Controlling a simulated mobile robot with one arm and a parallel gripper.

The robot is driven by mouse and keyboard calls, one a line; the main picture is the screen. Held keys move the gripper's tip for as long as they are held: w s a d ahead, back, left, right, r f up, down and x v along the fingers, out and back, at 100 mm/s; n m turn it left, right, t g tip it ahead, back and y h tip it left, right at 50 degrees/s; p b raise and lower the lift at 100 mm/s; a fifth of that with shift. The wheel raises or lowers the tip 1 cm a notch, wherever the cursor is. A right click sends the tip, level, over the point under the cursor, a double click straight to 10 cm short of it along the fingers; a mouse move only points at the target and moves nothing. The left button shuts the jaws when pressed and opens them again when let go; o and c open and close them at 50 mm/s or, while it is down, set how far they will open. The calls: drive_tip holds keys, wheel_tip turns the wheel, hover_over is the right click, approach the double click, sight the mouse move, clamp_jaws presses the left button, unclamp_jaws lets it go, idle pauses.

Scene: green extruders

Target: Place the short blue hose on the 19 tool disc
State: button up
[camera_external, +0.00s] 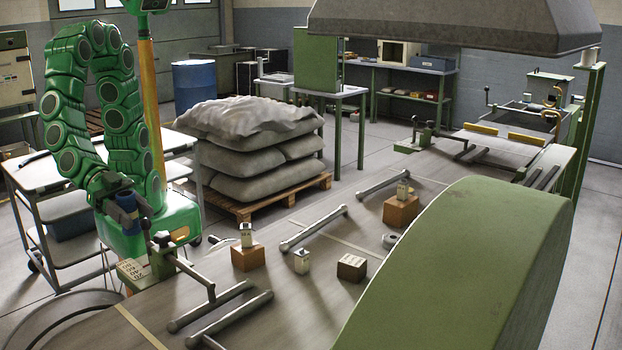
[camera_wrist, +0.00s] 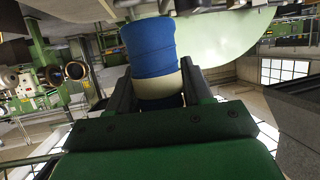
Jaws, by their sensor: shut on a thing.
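The short blue hose (camera_external: 126,202) is held in my gripper (camera_external: 137,220), above the left end of the long table. In the wrist view the hose (camera_wrist: 150,45) is a blue cylinder with a cream band. The dark jaws of my gripper (camera_wrist: 155,88) close on it from both sides around the cream part. A cream plate with dark markings (camera_external: 131,270) is on a green bracket below my gripper; the markings are too small to read surely. A small grey ring-like disc (camera_external: 390,240) lies on the table. I cannot tell which thing is the 19 tool disc.
A large green curved housing (camera_external: 465,265) fills the right front. A white cart (camera_external: 50,185) stands behind my arm, and stacked sacks (camera_external: 255,150) beyond the table.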

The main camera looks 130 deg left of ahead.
drive_tip(key=w+a+r+n+g+y, duration=0.25)
drive_tip(key=w+a+n+y, duration=0.25)
drive_tip(key=w+a, duration=1.2)
drive_tip(key=w+a+n+g+y, duration=0.2)
drive_tip(key=a+n+g, duration=0.1)
drive_tip(key=a, duration=1.3)
drive_tip(key=w+a+n+g+y, duration=0.2)
drive_tip(key=a+n+g+y, duration=0.1)
drive_tip(key=a, duration=1.3)
hover_over(398, 235)
drive_tip(key=s, duration=0.1)
drive_tip(key=f, duration=0.8)
drive_tip(key=shift+d+f, duration=0.1)
drive_tip(key=shift+d, duration=0.2)
drive_tip(key=shift+w+a+f+t, duration=0.25)
drive_tip(key=shift+w+f, duration=0.4)
drive_tip(key=shift+f, duration=1.65)
drive_tip(key=shift+f, duration=0.1)
